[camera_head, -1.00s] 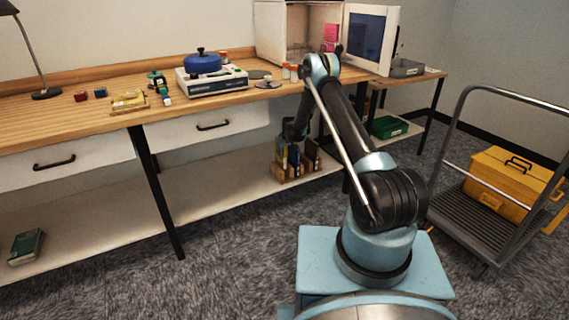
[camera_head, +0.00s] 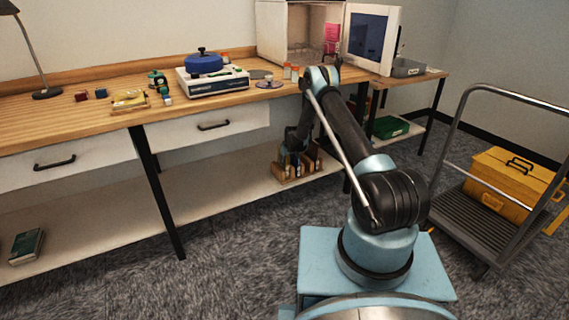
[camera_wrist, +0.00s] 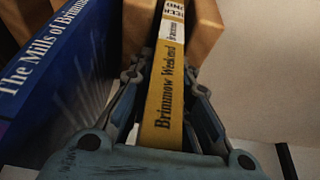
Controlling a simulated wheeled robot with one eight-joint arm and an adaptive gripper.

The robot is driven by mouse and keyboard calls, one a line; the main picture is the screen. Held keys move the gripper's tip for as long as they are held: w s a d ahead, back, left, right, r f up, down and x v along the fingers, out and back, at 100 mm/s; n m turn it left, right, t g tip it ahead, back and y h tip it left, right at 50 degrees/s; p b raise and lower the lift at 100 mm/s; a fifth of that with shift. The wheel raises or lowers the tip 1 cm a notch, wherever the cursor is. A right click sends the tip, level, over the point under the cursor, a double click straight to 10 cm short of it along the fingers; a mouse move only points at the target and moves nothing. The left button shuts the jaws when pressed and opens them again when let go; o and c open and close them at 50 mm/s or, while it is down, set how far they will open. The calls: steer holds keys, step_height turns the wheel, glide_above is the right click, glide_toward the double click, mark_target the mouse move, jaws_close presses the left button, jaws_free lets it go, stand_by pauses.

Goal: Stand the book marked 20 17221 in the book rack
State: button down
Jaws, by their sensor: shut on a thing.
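My gripper (camera_head: 294,142) is low over the wooden book rack (camera_head: 281,178) on the lower shelf. In the wrist view my gripper (camera_wrist: 164,125) is shut on a slim yellow book (camera_wrist: 166,93) whose spine reads "Brimmow Weekend". The far part of its spine has white and black bands and lies between wooden parts of the rack (camera_wrist: 205,25). I cannot read the mark 20 17221 on it. Its lower end is hidden, so I cannot tell whether it rests on the rack's base. A blue book (camera_wrist: 55,75), "The Mills of Brimmow", stands close on the left.
The wooden tabletop (camera_head: 60,121) and drawers are above the rack. A dark green book (camera_head: 27,246) lies at the left end of the lower shelf (camera_head: 225,193). The shelf between is clear. A trolley (camera_head: 455,222) with a yellow toolbox (camera_head: 500,185) stands at right.

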steer(key=shift+f, duration=0.3)
steer(key=c, duration=1.5)
jaws_free()
steer(key=shift+r, duration=0.15)
steer(key=v, duration=1.3)
steer(key=shift+a, duration=0.1)
